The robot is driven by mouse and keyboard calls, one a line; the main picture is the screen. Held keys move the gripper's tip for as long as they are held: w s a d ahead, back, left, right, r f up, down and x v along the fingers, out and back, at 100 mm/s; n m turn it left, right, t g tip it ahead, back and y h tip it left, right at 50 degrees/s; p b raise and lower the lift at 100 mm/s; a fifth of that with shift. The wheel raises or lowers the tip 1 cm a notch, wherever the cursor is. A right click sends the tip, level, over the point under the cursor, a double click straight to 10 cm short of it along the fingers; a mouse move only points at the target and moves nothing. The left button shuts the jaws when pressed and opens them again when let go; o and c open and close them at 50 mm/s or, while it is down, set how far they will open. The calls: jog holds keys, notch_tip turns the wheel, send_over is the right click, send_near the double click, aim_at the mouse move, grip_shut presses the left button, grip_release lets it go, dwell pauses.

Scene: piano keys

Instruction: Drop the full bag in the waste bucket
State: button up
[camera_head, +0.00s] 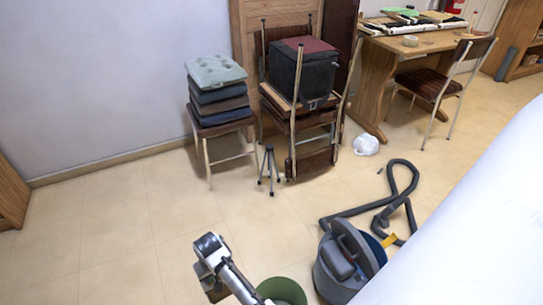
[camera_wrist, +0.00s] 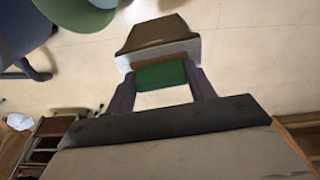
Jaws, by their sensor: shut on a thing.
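My gripper (camera_wrist: 162,80) is shut on a brown-grey bag (camera_wrist: 158,34) with pale sides and a green and brown end piece (camera_wrist: 160,75) between the fingers. I take it to be the full bag; it is held clear above the floor. In the head view, part of the brown bag (camera_head: 214,288) shows below my wrist, to the left of the green waste bucket (camera_head: 284,290). The bucket is cut by the bottom edge and partly behind my arm. In the wrist view the bucket (camera_wrist: 84,14) is at the top left, apart from the bag.
A blue-grey vacuum cleaner (camera_head: 330,275) with a black hose (camera_head: 405,185) stands right of the bucket. A white crumpled thing (camera_head: 366,145) lies near the desk (camera_head: 375,80). Stacked chairs (camera_head: 300,120), a cushioned stool (camera_head: 215,100) and a small tripod (camera_head: 269,170) stand behind. Floor at left is clear.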

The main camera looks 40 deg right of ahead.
jog(key=s+d+f+m+p, duration=0.1)
jog(key=s+d+p, duration=0.2)
jog(key=s+d, duration=0.4)
jog(key=s+d+m+p, duration=0.1)
jog(key=s+d+p, duration=0.2)
jog(key=s+d, duration=0.5)
notch_tip(320, 180, down, 6)
jog(key=w+d+b, duration=0.2)
jog(key=b, duration=0.3)
jog(key=o, duration=1.4)
notch_tip(320, 180, up, 14)
jog(key=s+p, duration=0.1)
jog(key=p, duration=1.1)
jog(key=shift+s+a+f+p, duration=0.2)
jog(key=shift+s+p, duration=0.05)
jog(key=shift+p, duration=0.15)
